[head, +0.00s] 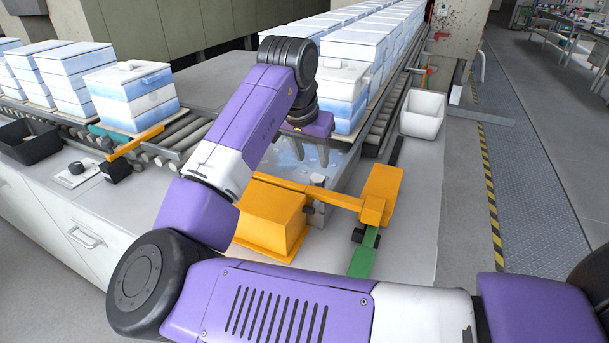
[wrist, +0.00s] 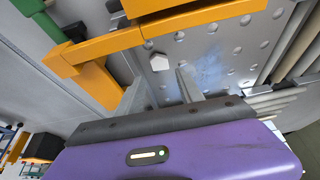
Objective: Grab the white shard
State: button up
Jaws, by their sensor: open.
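The white shard (wrist: 159,62) is a small pale angular piece on a perforated metal plate (wrist: 215,50), seen in the wrist view. My gripper (wrist: 159,80) is open, with its two fingers pointing toward the plate. The shard shows just beyond the fingertips, between their lines, and nothing is held. In the head view my gripper (head: 310,157) hangs over the metal plate (head: 340,168) with its fingers down.
An orange bar and box (head: 270,222) stand close in front of the plate, with an orange block (head: 381,190) to the right. Stacked blue-white boxes (head: 345,110) stand close behind my gripper. Rollers (head: 190,135) lie to the left. A white bin (head: 422,113) stands at right.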

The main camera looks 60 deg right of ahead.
aim_at(317, 178)
jog(key=x, duration=0.3)
jog(key=shift+x, duration=2.45)
jog(key=shift+s+a, duration=0.1)
jog(key=shift+a, duration=0.05)
grip_shut()
